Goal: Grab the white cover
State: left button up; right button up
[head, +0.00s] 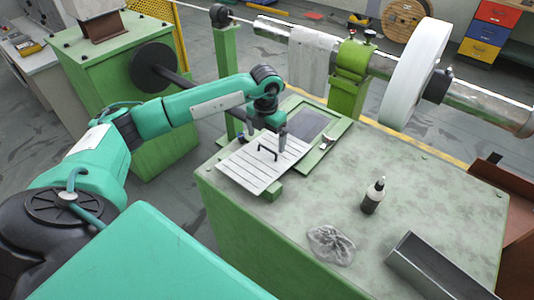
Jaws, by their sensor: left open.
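The white cover (247,172) is a flat panel with dark slots across it and a small black handle on top. It lies at the back left corner of the green machine's top, in the head view. My left gripper (282,146) points down over the cover's back right part, right beside the black handle (268,151). It is open, and no part of the cover shows between its fingers. I cannot tell whether the fingertips touch the panel. My right gripper is not in view.
The green machine top (310,207) holds a small bottle (374,195), a crumpled rag (331,245) and a metal channel (432,267). Behind the cover are a green frame around a dark opening (306,127) and a green post under a steel tube with a white disc (414,73).

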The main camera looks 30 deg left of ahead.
aim_at(267, 149)
pick_arm(q)
jog(key=f+p, duration=0.2)
jog(key=f, duration=0.1)
jog(key=shift+d, duration=0.3)
jog(key=shift+f, duration=0.65)
jog(key=c, duration=1.3)
jog(key=shift+r, duration=0.1)
jog(key=shift+c, duration=1.4)
jog(key=shift+w, duration=0.1)
